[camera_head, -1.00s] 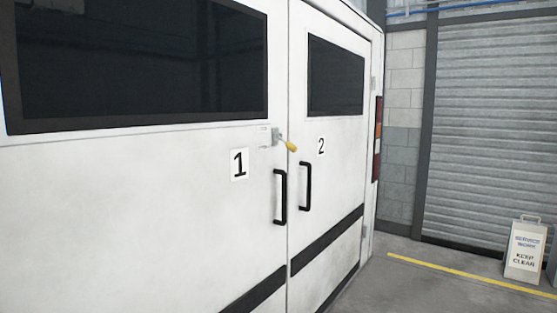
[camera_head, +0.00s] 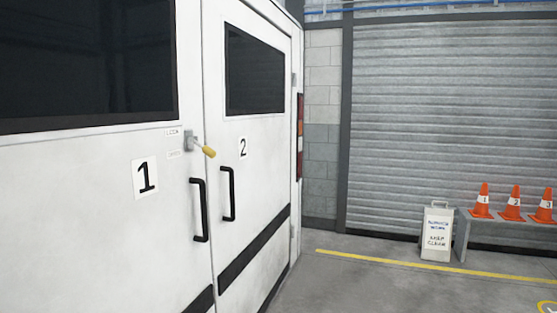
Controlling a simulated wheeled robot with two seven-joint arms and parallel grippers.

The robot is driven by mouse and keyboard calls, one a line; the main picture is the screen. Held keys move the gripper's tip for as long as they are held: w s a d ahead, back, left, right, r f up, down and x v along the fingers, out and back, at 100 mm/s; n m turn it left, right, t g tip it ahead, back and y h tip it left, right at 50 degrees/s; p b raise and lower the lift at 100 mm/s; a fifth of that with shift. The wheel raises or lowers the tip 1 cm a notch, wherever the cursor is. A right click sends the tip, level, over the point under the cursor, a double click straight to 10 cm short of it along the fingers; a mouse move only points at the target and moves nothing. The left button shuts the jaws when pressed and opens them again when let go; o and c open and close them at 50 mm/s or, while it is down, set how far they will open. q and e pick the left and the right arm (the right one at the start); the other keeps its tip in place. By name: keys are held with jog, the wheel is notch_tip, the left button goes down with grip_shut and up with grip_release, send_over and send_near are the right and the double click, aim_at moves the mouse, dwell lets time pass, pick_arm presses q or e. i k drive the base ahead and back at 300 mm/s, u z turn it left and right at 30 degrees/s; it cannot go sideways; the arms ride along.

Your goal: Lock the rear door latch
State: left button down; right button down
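The rear door latch (camera_head: 190,140) is a small grey fitting at the seam between the two white doors. Its yellow-tipped handle (camera_head: 208,152) points right and slants downward over the edge of door 2. Small labels beside the latch are too small to read surely. Door 1 (camera_head: 90,220) is on the left and door 2 (camera_head: 262,180) on the right, each with a dark window; both look shut. Black pull handles (camera_head: 200,210) and (camera_head: 229,194) stand either side of the seam. Neither of my grippers is in view.
A white service sign (camera_head: 437,232) stands on the floor at right, beside a low grey bench (camera_head: 465,225) with orange cones (camera_head: 512,203). A yellow line (camera_head: 400,264) crosses the floor. A grey roller shutter (camera_head: 440,120) closes the back.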

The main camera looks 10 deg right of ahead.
aim_at(210, 152)
jog(key=z, duration=0.35)
jog(key=i, duration=0.85)
jog(key=u, duration=0.5)
jog(key=i, duration=0.45)
jog(key=u, duration=0.5)
